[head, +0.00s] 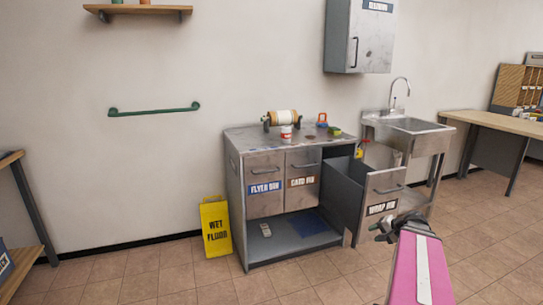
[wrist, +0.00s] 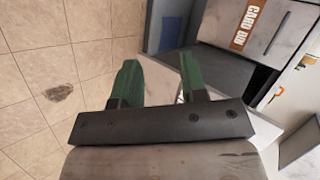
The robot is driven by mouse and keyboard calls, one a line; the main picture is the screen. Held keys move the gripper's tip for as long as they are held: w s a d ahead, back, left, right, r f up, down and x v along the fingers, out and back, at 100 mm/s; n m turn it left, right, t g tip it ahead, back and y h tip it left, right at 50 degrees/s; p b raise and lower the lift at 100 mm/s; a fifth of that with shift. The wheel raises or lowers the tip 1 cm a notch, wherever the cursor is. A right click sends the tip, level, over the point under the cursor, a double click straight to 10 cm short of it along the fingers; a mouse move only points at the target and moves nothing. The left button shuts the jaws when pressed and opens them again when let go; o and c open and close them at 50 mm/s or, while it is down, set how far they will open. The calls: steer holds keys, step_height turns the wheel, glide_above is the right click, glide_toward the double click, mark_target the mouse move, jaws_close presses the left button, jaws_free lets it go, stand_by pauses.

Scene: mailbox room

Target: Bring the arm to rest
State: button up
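My pink arm with a white stripe reaches up from the bottom right of the head view. My gripper (head: 382,230) is at its far end, in front of the pulled-out wrap bin drawer (head: 385,190). In the wrist view, the two green fingers of my gripper (wrist: 158,75) stand apart with nothing held between them. The wrist view also shows the card bin front (wrist: 262,28) beyond the fingers.
The metal cabinet (head: 234,185) has shut flyer bin (head: 265,175) and card bin (head: 303,168) drawers. A yellow wet floor sign (head: 215,225) stands left of it. A sink (head: 412,126) and a desk (head: 500,122) are right. Tiled floor is clear in front.

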steer(key=s+a+f+n+g+h, duration=0.2)
steer(key=s+a, duration=0.1)
steer(key=a, duration=0.4)
steer(key=s+a+f+n+g+h, duration=0.2)
steer(key=a+f+n, duration=0.1)
steer(key=a, duration=0.5)
steer(key=s+a+f+n+g+h, duration=0.2)
steer(key=s+a+f+n+g, duration=0.1)
steer(key=a, duration=0.5)
steer(key=shift+s+f+h, duration=0.2)
steer(key=shift+s+h, duration=0.1)
steer(key=shift+h, duration=0.1)
